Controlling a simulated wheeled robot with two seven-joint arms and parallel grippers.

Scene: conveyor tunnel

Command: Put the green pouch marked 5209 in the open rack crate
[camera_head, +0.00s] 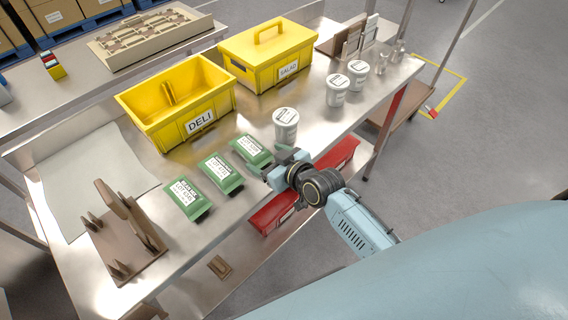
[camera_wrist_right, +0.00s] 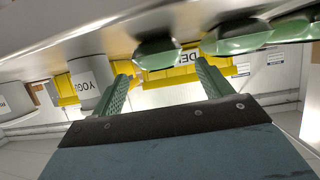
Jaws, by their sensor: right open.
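Three green pouches with white labels lie in a slanted row on the metal table: a near-left one (camera_head: 187,198), a middle one (camera_head: 220,173) and a far-right one (camera_head: 251,151). Their printed numbers are too small to read. The open yellow crate marked DELI (camera_head: 201,123) stands behind them. My right gripper (camera_head: 279,164) is at the table's front edge, just right of the far-right pouch. In the right wrist view its two green fingers (camera_wrist_right: 165,78) are apart with nothing gripped; green pouches (camera_wrist_right: 155,53) show beyond them. My left gripper is out of view.
A lidded yellow crate marked SALAD (camera_head: 289,70) stands right of DELI. A white tub (camera_head: 286,125) is close behind my right gripper; two more tubs (camera_head: 337,91) stand farther right. A brown rack (camera_head: 128,236) is at the left end. Red bins (camera_head: 272,213) sit below the tabletop.

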